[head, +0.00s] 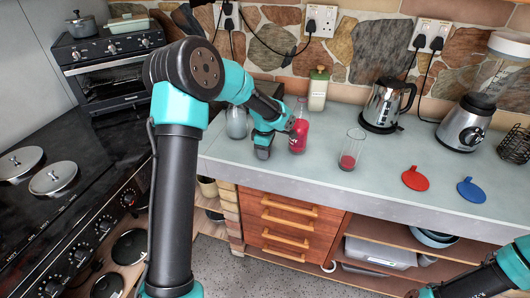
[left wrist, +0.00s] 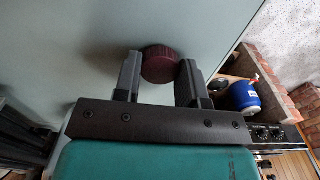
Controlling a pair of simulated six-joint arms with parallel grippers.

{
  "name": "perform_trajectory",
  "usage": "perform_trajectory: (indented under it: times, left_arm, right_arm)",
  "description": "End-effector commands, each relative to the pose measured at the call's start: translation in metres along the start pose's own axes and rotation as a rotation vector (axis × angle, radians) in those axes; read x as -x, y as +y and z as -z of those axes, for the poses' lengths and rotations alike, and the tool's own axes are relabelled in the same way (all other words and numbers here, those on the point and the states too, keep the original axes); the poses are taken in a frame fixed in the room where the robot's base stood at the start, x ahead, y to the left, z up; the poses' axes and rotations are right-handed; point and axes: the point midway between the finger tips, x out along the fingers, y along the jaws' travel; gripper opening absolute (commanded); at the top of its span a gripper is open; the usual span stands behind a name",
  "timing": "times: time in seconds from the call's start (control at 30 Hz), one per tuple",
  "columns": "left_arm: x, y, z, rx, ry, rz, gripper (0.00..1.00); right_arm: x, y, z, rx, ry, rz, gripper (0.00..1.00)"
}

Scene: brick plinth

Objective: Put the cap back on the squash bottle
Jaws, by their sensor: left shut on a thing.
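The squash bottle (head: 299,138) stands upright on the counter, with red squash inside. Its narrow pale top shows no red cap. My left gripper (head: 292,125) is close by the bottle, just left of and partly in front of it. In the left wrist view my left gripper (left wrist: 158,78) is shut on the dark red round cap (left wrist: 160,64), held between both fingertips. The cap is hard to make out in the head view, and I cannot tell whether it touches the bottle. My right gripper (head: 420,294) is partly cut off at the bottom right; its jaws are unclear.
A glass (head: 351,149) with some red drink stands right of the bottle. A cream bottle (head: 318,90), a kettle (head: 386,104) and a blender (head: 466,124) stand behind. Red (head: 415,180) and blue (head: 471,190) flat discs lie at the right. The front counter is mostly clear.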

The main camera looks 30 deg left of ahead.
Motion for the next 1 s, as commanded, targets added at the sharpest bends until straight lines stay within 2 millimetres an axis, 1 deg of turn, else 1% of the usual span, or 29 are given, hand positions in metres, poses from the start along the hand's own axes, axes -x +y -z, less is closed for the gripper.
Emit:
perform_trajectory:
  times: [0.3,0.47,0.57,0.67,0.9,1.0]
  left_arm:
    - [0.031,0.000,0.000,-0.001,-0.001,-0.003,0.16]
    - [0.033,-0.018,-0.006,-0.002,0.000,0.001,0.16]
    - [0.035,-0.032,-0.011,-0.003,0.000,0.001,0.16]
    - [0.036,-0.050,-0.017,-0.003,0.000,0.000,0.16]
    - [0.042,-0.106,-0.036,-0.005,0.000,0.000,0.16]
    - [0.044,-0.125,-0.042,-0.003,0.000,0.000,0.16]
  right_arm:
    - [0.000,0.000,0.000,0.000,0.000,0.000,0.43]
    - [0.000,0.000,0.000,0.000,0.000,0.000,0.43]
    - [0.000,0.000,0.000,0.000,0.000,0.000,0.43]
    - [0.000,0.000,0.000,0.000,0.000,0.000,0.43]
    - [0.000,0.000,0.000,0.000,0.000,0.000,0.43]
    - [0.000,0.000,0.000,0.000,0.000,0.000,0.43]
